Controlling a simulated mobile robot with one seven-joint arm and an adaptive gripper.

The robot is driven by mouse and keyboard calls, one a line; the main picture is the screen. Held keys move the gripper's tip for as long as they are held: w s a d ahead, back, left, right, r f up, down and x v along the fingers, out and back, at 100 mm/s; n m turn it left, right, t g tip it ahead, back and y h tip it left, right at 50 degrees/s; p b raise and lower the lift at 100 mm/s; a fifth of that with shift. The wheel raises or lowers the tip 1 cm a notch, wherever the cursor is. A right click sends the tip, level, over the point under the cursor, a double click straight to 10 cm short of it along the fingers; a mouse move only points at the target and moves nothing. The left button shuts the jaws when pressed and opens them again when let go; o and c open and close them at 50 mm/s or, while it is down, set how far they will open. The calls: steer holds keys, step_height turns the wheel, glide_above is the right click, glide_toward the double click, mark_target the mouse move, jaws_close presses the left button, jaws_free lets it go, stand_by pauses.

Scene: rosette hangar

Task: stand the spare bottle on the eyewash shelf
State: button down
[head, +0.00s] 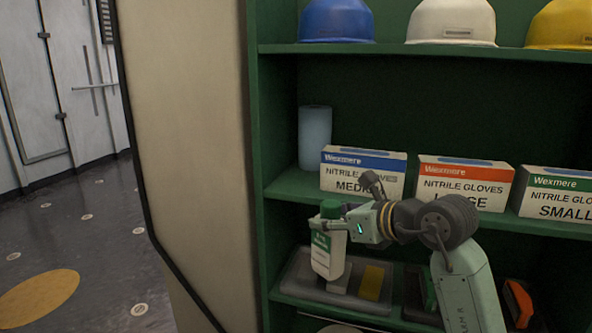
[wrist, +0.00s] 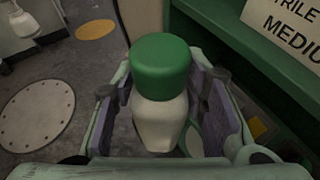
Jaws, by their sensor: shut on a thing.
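The spare bottle (head: 328,258) is white with a green cap and a green-and-white label. My gripper (head: 332,226) is shut on it just below the cap and holds it nearly upright, in front of the green shelf unit. In the wrist view, the bottle (wrist: 160,105) stands between the two fingers of my gripper (wrist: 158,112), cap toward the camera. I cannot pick out the eyewash shelf with certainty. A white bottle-like thing (wrist: 22,22) shows at the wrist view's top left corner, partly cut off.
The green shelf unit (head: 290,187) holds glove boxes (head: 363,170), a pale blue cylinder (head: 315,137) and hard hats (head: 337,20). A grey tray (head: 296,276) lies on the lower shelf behind the bottle. A beige panel (head: 190,120) flanks the unit. Open floor (head: 100,220) lies left.

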mark_target(325, 257)
steer(key=w+f, duration=0.1)
steer(key=f, duration=0.3)
steer(key=w+f+m+t+h, duration=0.1)
steer(key=f, duration=0.2)
steer(key=w+f+m+h, duration=0.1)
steer(key=f, duration=0.3)
steer(key=shift+w+a+f+t, duration=0.1)
steer(key=shift+a+f+t, duration=0.05)
steer(key=shift+f+t, duration=0.2)
steer(key=s+a+f+h, duration=0.1)
steer(key=s+a+f, duration=0.1)
steer(key=f, duration=0.8)
steer(key=s+a+f+m, duration=0.1)
steer(key=s+a+f, duration=0.1)
steer(key=f, duration=0.9)
steer(key=s+a+f+m+t+h, duration=0.1)
steer(key=s+a+f, duration=0.1)
steer(key=f, duration=0.9)
steer(key=shift+s+a+h, duration=0.3)
steer(key=shift+s+a, duration=0.1)
steer(key=shift+d+m, duration=0.15)
steer(key=shift+m, duration=0.15)
